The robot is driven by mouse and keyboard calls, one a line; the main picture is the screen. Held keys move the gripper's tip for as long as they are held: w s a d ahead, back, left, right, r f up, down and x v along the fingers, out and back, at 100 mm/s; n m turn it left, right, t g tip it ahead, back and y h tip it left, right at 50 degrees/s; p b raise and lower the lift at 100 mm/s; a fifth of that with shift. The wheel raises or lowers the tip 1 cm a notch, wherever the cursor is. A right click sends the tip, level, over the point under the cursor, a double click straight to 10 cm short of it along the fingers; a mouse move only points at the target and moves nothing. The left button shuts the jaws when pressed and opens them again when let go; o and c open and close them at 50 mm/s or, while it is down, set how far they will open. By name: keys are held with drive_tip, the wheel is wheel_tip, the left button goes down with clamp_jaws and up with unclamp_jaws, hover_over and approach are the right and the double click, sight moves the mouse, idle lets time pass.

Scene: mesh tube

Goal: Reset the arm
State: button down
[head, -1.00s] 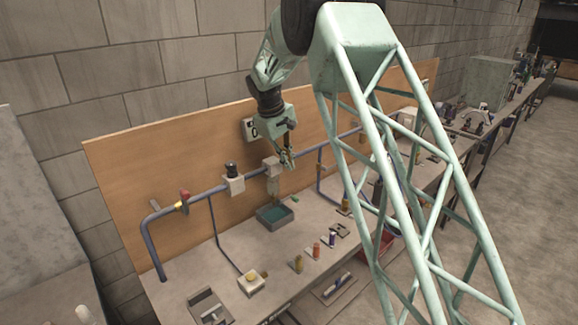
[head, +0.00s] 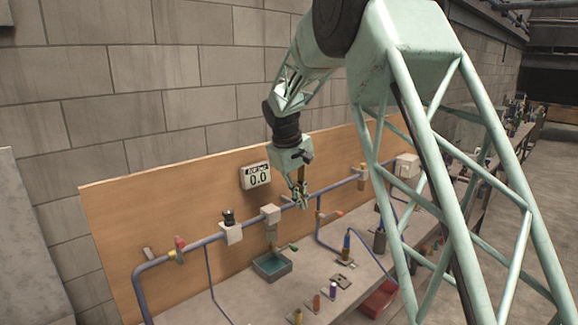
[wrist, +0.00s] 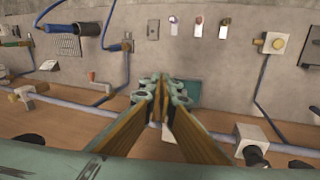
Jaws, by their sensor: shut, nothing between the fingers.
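My gripper (head: 299,201) hangs from my green arm, pointing down in front of the wooden backboard (head: 140,215). In the head view it is near the blue pipe (head: 205,241), above the bench; I cannot tell the exact gap. In the wrist view my gripper (wrist: 160,80) has its fingertips together with nothing between them. Behind the fingers in that view, part of a teal tray (wrist: 190,92) shows on the bench.
White blocks and a black knob (head: 229,216) sit along the pipe. A teal-lined tray (head: 272,265), small coloured cylinders (head: 333,289) and a red bin (head: 379,300) are on or beside the bench. Open floor lies at right.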

drive_tip(key=s+d+r+m+b, duration=0.15)
drive_tip(key=s+d+r, duration=0.25)
drive_tip(key=s, duration=0.6)
drive_tip(key=s+d+r+m+y+b, duration=0.15)
drive_tip(key=s+d+r, duration=0.25)
drive_tip(key=s, duration=0.6)
drive_tip(key=s+d+r+m+b, duration=0.1)
drive_tip(key=s+d+r+b, duration=0.3)
drive_tip(key=s, duration=0.6)
drive_tip(key=s+d+f+m+b, duration=0.1)
drive_tip(key=s+f, duration=0.2)
drive_tip(key=s, duration=0.8)
drive_tip(key=s+d+f+m+t+b, duration=0.1)
drive_tip(key=s+d+f+b, duration=0.1)
drive_tip(key=s, duration=0.9)
drive_tip(key=s+d+f+m+b, duration=0.1)
drive_tip(key=s+f, duration=0.3)
drive_tip(key=s, duration=0.7)
drive_tip(key=shift+s+d+f+t+y, duration=0.2)
drive_tip(key=shift+d+f+t+y, duration=0.1)
drive_tip(key=shift+d+y, duration=0.1)
drive_tip(key=shift+r, duration=0.1)
